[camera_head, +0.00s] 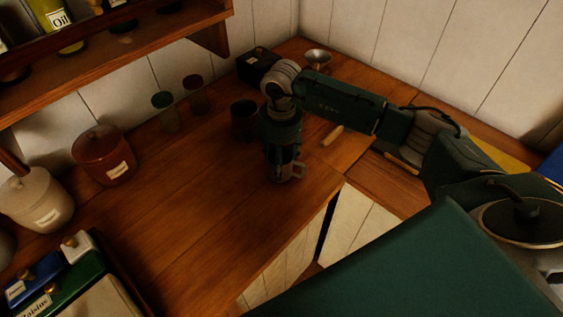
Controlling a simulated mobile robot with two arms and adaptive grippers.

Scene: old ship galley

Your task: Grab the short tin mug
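A small grey metal mug (286,174), which looks like the short tin mug, stands on the wooden counter near its front edge, with its handle to the right. My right arm comes in from the right, and its gripper (281,160) points straight down at the mug. The gripper covers the mug's upper part. The fingers are dark and overlap the mug, so I cannot tell whether they are closed on it or around it with a gap. My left gripper is not in view.
A dark cylindrical vessel (243,120) stands just left of my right arm. Behind are two jars (166,112), a dark box (257,65) and a small metal bowl (317,60). Canisters (103,155) line the left wall under a shelf (130,50). The counter's left middle is clear.

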